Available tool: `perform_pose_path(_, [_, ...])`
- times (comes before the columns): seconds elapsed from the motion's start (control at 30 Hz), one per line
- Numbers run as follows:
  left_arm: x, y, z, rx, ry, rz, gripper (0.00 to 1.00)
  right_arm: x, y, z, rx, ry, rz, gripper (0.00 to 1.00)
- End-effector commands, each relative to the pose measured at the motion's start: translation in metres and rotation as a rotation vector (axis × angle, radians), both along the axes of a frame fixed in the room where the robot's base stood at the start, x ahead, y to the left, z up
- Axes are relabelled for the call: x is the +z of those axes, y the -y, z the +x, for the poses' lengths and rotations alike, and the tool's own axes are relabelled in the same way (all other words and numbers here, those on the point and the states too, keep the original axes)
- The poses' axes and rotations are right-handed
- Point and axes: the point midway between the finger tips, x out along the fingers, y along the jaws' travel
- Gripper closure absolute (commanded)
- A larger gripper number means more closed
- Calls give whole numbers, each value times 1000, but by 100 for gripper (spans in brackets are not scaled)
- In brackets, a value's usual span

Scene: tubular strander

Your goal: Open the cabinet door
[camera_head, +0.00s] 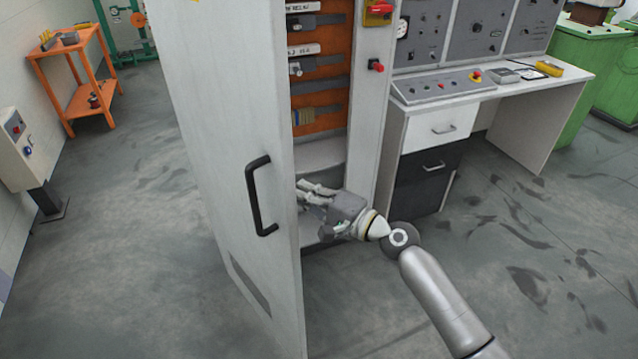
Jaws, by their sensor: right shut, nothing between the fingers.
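The cabinet door (215,130) is a tall light-grey panel with a black bar handle (254,195). It stands partly open, and the cabinet's orange inside with rows of electrical parts (320,75) shows to its right. My right gripper (306,190) is at the opening, on the inner side of the door near its free edge, with its fingers pointing left. The fingertips are partly hidden behind the door edge, so I cannot tell whether they touch its inner face. The right gripper is shut and holds nothing. It is apart from the handle. My left gripper is not in view.
A desk (555,95) with control panels and drawers (430,165) stands right of the cabinet. An orange shelf table (75,65) and a grey control box (22,150) stand at the left. The grey floor (130,240) left of the door is clear.

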Motion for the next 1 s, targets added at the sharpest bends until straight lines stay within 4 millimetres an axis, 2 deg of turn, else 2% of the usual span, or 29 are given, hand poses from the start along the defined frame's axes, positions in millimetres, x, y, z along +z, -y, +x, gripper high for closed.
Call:
perform_pose_path(0.1, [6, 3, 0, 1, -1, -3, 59, 1, -6, -5, 0, -1, 1, 100])
perform_pose_path(0.57, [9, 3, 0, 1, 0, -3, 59, 0, -11, -9, 1, -1, 0, 100])
perform_pose_path(0.67, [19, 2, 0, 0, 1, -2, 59, 2, -26, -20, 3, -4, 1, 100])
perform_pose_path(1.0, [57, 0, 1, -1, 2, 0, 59, 3, -109, -75, 2, -6, 4, 100])
